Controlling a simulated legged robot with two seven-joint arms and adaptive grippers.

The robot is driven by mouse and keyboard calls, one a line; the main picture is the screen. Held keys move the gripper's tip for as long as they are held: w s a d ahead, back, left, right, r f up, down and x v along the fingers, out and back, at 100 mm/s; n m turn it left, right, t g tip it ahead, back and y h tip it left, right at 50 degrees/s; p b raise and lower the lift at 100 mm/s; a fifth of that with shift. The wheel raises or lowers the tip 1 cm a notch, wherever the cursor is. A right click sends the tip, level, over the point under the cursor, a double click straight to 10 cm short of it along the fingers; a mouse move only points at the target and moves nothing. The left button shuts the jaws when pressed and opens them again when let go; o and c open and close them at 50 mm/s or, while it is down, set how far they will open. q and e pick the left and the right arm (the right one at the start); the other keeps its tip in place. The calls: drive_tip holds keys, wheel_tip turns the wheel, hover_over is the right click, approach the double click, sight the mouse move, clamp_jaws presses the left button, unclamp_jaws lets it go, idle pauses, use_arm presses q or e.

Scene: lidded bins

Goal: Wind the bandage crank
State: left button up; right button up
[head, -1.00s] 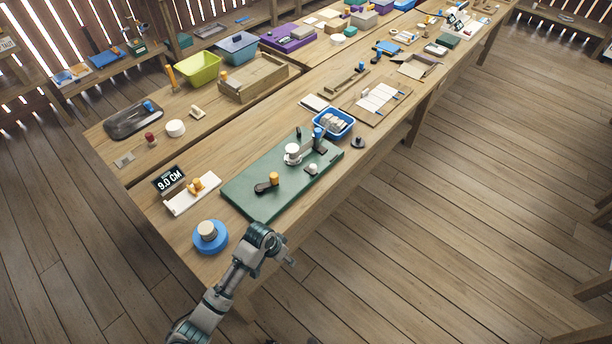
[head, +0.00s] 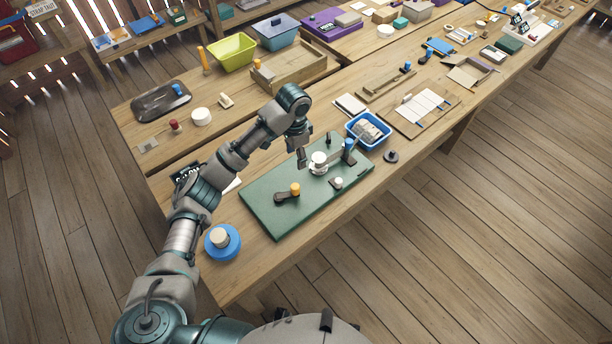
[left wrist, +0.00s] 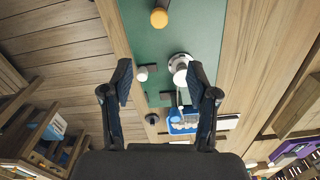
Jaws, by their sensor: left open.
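The green board (head: 275,206) lies on the workbench and carries the bandage winder. Its crank (head: 287,194) has a dark arm and an orange knob, which also shows at the top of the left wrist view (left wrist: 159,17). A white roll (head: 319,161) stands on the board, with a blue-topped post (head: 349,148) beside it. My left gripper (head: 302,158) hangs above the board near the white roll, pointing down. In the left wrist view its two fingers (left wrist: 161,88) are spread wide with nothing between them. My right gripper is out of view.
A blue basket (head: 368,133) of pale rolls stands behind the board. A blue disc with a pale cap (head: 221,240) sits at the near left corner. My left arm partly covers the dark display (head: 185,173). A dark round piece (head: 391,156) lies near the bench's right edge.

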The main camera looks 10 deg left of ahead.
use_arm(q)
drive_tip(key=b, duration=0.1)
hover_over(295, 186)
wheel_tip(295, 186, down, 6)
wheel_tip(295, 186, down, 9)
drive_tip(key=shift+d+b, duration=0.15)
drive_tip(key=shift+b, duration=0.15)
drive_tip(key=shift+d+f, duration=0.1)
drive_tip(key=shift+f, duration=0.6)
drive_tip(key=shift+w+f, duration=0.1)
drive_tip(key=shift+f, duration=0.1)
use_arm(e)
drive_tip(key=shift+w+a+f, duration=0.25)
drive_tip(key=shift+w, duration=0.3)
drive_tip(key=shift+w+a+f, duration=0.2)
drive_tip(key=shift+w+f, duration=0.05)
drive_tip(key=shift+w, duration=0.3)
use_arm(q)
drive_tip(key=shift+a, duration=0.2)
drive_tip(key=shift+c, duration=0.2)
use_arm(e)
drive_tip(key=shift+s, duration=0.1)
use_arm(q)
clamp_jaws()
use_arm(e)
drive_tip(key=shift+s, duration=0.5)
